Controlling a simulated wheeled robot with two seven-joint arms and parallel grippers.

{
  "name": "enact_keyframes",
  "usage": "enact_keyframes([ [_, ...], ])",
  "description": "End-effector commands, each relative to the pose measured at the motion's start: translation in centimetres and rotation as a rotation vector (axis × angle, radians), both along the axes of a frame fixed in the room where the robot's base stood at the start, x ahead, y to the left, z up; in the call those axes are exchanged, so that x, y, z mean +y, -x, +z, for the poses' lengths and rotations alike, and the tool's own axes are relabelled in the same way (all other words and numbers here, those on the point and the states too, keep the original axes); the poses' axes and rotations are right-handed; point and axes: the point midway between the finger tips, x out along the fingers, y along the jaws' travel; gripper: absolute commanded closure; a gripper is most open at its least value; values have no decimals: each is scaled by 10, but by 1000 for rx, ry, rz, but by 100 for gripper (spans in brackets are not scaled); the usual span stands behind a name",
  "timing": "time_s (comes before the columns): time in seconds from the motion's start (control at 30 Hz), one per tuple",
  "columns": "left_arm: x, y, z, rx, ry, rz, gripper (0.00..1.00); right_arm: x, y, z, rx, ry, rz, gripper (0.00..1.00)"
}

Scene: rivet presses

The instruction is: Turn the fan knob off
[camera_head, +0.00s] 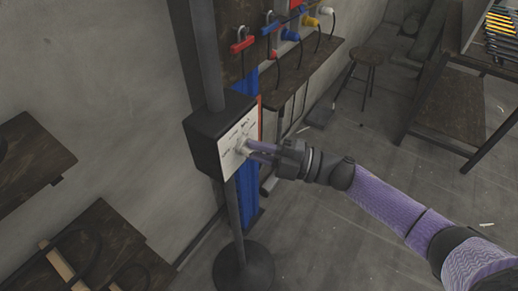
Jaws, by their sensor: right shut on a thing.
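A black control box (205,137) with a white labelled front panel (228,158) is mounted on a dark pole, left of the picture's middle. The fan knob (242,147) is a small pale shape on that panel, partly hidden by my gripper. My right gripper (250,148) reaches in from the right with its fingers at the panel and is shut on the knob. The knob's exact angle is too small to tell. My left gripper is not in view.
The pole stands on a round black base (243,268). Dark wooden tables (30,160) stand at the left. A stool (366,57) stands at the back. The floor at the lower middle is clear.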

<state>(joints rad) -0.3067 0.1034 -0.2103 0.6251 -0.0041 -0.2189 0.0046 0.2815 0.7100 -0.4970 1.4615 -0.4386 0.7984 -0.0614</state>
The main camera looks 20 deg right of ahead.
Motion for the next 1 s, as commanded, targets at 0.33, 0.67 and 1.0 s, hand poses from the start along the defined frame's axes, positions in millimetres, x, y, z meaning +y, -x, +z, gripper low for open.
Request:
enact_keyframes([
  [0.33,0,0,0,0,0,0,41,0,0,-1,0,4,0,75],
  [0.67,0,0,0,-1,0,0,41,0,0,0,0,1,0,46],
  [1.0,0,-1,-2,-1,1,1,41,-47,28,-10,5,5,-2,46],
])
